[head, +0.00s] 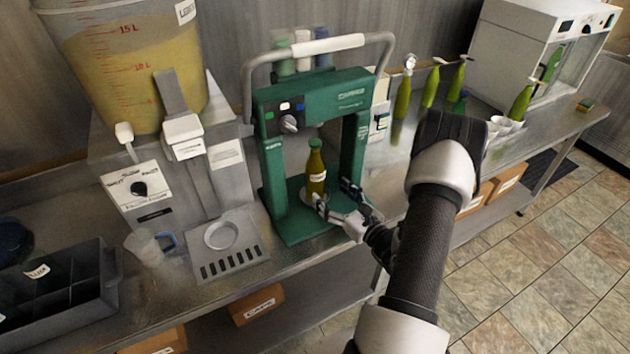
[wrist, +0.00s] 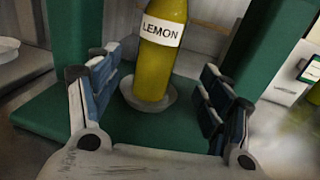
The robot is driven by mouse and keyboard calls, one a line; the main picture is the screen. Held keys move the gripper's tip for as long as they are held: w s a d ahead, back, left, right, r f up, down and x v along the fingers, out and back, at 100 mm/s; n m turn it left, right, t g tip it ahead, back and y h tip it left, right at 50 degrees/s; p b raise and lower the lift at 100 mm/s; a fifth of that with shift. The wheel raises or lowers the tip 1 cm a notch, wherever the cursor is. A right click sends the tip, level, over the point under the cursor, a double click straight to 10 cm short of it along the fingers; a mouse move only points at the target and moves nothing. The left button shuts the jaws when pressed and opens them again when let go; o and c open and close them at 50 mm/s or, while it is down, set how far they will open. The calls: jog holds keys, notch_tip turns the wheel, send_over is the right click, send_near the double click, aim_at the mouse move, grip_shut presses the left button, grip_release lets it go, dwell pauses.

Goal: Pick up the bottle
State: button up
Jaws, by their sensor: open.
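A yellow-green bottle (head: 316,176) with a green top stands upright on the base of a green machine (head: 298,229), between its two posts. In the wrist view the bottle (wrist: 153,75) carries a white label reading LEMON and stands on a small pale round seat (wrist: 128,93). My gripper (head: 335,194) is at the front right of the bottle, low near the base. In the wrist view its fingers (wrist: 160,88) are spread, one on each side of the bottle's lower part, with gaps on both sides. The bottle's top is cut off in the wrist view.
A dispenser (head: 140,190) with a large yellow tank (head: 130,75) stands left. A measuring jug (head: 146,248) and a dark divided crate (head: 70,285) are near the front left. Several green bottles (head: 403,97) stand right of the machine, near a white cabinet (head: 520,50).

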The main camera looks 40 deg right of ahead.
aim_at(315, 179)
jog(key=w+b, duration=0.1)
jog(key=w, duration=0.6)
jog(key=shift+w+r+b, duration=0.15)
jog(key=shift+w+b, duration=0.2)
jog(key=shift+w, duration=0.05)
jog(key=shift+c, duration=0.4)
jog(key=shift+r, duration=0.1)
jog(key=c, duration=1.5)
jog(key=shift+c, duration=0.2)
